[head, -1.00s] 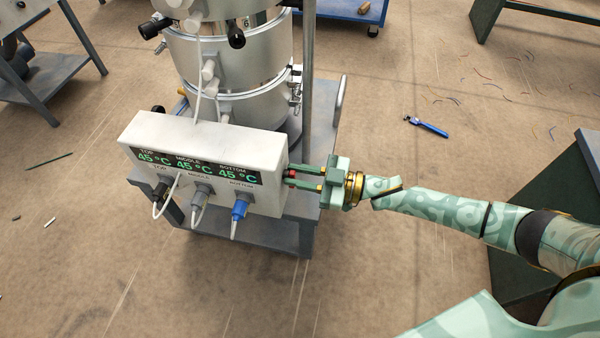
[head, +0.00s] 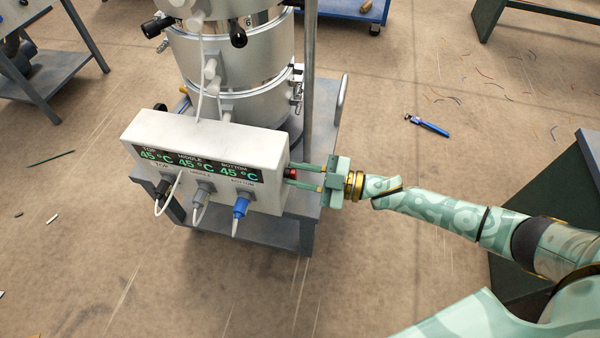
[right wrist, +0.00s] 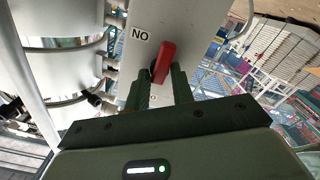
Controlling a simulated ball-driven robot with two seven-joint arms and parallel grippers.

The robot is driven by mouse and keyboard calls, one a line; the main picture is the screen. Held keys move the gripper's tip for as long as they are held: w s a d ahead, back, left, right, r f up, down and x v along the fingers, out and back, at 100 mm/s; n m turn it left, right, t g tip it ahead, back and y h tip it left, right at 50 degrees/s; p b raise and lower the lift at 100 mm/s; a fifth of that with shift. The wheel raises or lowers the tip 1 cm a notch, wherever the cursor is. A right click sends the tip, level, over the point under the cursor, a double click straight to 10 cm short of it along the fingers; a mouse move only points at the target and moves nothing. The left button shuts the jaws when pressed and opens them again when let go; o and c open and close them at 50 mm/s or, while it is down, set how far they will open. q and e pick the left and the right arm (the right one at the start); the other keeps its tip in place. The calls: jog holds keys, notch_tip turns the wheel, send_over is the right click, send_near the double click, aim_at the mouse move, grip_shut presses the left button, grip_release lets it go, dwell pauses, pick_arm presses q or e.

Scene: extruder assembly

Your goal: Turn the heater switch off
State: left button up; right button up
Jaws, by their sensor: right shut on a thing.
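The white heater control box (head: 215,147) shows 45 °C on its top, middle and bottom displays. The red heater switch (right wrist: 165,62) sits on the box's right end face; it also shows in the head view (head: 291,174). In the right wrist view it is a tilted red handle beside an upside-down "ON" label (right wrist: 139,34). A second label below it is mostly hidden by a finger. My right gripper (head: 300,177) reaches in from the right, its fingers on either side of the switch and shut on it. My left gripper is not in view.
Three cables plug into the box's front, one with a blue plug (head: 240,207). A silver barrel (head: 235,70) stands behind the box on a grey cart (head: 272,232). A blue-handled tool (head: 428,126) lies on the open floor to the right.

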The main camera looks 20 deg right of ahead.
jog(key=shift+s+f, duration=0.15)
jog(key=shift+f, duration=0.1)
jog(key=o, duration=0.9)
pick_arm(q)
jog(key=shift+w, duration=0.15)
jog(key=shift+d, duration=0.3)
pick_arm(e)
jog(key=shift+r, duration=0.15)
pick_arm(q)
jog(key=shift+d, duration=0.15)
pick_arm(e)
jog(key=shift+d, duration=0.1)
pick_arm(q)
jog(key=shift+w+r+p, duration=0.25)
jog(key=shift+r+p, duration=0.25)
jog(key=shift+p, duration=0.15)
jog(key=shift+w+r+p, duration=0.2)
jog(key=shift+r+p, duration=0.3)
jog(key=shift+p, duration=0.1)
pick_arm(e)
jog(key=v, duration=1.6)
